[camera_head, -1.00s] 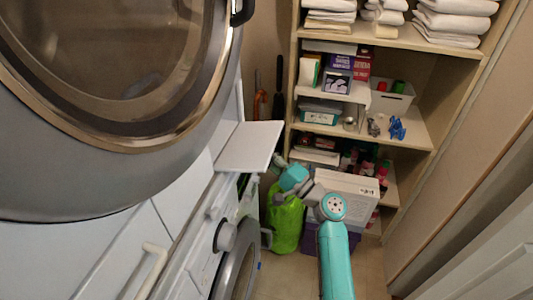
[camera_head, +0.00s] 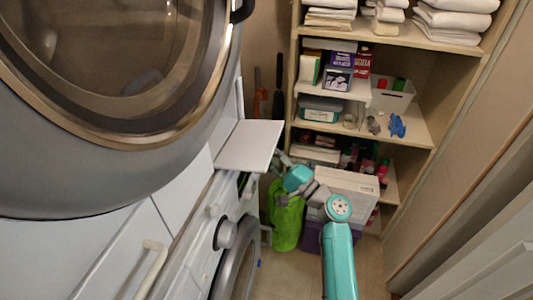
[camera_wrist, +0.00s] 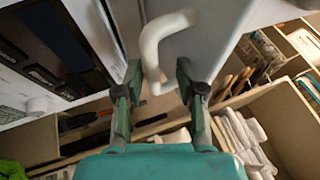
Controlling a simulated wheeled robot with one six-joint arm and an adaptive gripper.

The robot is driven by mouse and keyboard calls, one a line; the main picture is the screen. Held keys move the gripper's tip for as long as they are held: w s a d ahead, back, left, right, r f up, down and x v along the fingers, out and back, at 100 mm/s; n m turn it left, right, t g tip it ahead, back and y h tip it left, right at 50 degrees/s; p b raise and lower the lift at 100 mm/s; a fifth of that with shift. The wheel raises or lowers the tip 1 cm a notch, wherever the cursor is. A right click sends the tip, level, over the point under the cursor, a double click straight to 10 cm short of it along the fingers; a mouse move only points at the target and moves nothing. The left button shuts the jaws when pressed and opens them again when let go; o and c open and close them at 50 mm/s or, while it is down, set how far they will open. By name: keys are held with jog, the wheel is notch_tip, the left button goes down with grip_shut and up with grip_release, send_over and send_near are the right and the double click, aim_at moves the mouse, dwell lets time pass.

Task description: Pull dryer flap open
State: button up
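A white flap (camera_head: 248,146) sticks out to the right from the machine front, below the dryer's big round glass door (camera_head: 110,60). In the wrist view, a pale curved handle (camera_wrist: 152,52) is fixed to a light grey panel (camera_wrist: 208,40); I take this panel to be the flap. My gripper (camera_wrist: 158,80) is open, with one finger on each side of the handle's lower end. I cannot tell whether the fingers touch it. In the head view my teal wrist shows just below and right of the flap, and the fingertips are hidden.
Another pale handle (camera_head: 152,270) is on the white front at lower left. A round knob (camera_head: 225,234) and a lower round door (camera_head: 236,268) are below. Shelves with towels (camera_head: 448,22) and boxes stand behind my arm.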

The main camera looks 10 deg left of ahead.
jog(key=v, duration=1)
jog(key=shift+d, duration=0.2)
jog(key=shift+s+f, duration=0.1)
